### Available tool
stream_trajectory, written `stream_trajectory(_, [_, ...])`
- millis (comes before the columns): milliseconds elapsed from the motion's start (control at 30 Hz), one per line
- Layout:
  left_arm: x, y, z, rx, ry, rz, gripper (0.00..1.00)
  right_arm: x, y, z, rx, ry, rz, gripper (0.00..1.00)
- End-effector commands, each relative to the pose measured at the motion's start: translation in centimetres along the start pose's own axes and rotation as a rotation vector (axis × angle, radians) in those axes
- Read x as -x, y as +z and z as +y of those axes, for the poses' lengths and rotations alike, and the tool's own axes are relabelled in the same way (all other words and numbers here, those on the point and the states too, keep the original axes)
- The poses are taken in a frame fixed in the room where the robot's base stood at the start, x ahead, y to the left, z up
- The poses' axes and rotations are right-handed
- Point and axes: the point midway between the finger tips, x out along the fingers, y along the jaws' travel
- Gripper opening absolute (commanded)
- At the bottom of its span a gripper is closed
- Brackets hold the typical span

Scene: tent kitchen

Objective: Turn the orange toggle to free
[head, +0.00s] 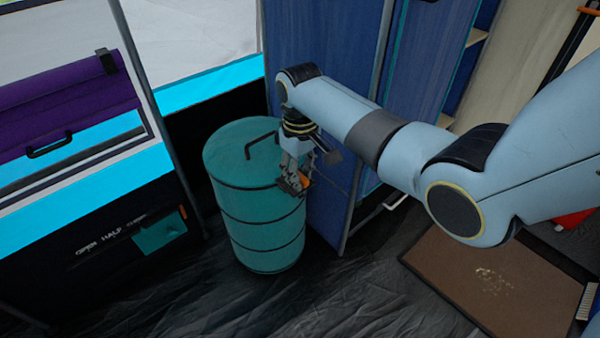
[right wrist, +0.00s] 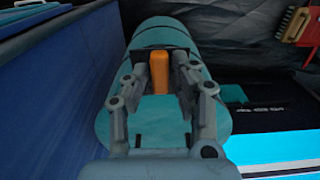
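The orange toggle (head: 291,186) is on the side of a teal ribbed barrel (head: 262,228), partly hidden by my right gripper (head: 296,180). In the right wrist view the toggle (right wrist: 159,72) stands as an upright orange block between the two grey fingers (right wrist: 160,75). No marking that tells the toggle's setting is readable. My left gripper is not in view.
A blue fabric panel (head: 320,75) stands right behind the barrel. At left is a dark panel marked OPEN, HALF and a blurred word (head: 110,238), with a small orange piece (head: 183,212). A brown mat (head: 490,285) lies at right. Dark floor in front is clear.

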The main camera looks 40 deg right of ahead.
Motion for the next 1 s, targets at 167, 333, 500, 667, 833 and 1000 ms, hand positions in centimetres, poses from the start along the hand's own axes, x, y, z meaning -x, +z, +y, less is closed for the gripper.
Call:
stream_trajectory(167, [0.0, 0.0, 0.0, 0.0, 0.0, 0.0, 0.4, 0.0, 0.0, 0.0, 0.0, 0.0, 0.0, 0.0])
stream_trajectory(333, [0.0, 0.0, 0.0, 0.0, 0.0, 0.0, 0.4, 0.0, 0.0, 0.0, 0.001, 0.0, -0.001, 0.0])
stream_trajectory(500, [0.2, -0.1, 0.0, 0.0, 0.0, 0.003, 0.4, 0.1, 0.0, 0.0, 0.019, 0.0, -0.001, 0.0])
stream_trajectory(667, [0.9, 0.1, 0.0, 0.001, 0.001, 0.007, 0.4, 0.2, 0.0, 0.0, 0.077, 0.0, -0.001, 0.0])
stream_trajectory(833, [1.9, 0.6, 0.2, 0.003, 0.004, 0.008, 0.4, 0.4, 0.0, 0.0, 0.19, -0.001, -0.001, 0.0])
stream_trajectory(1000, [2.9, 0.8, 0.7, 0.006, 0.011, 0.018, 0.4, 0.5, 0.0, 0.0, 0.343, -0.001, 0.0, 0.0])
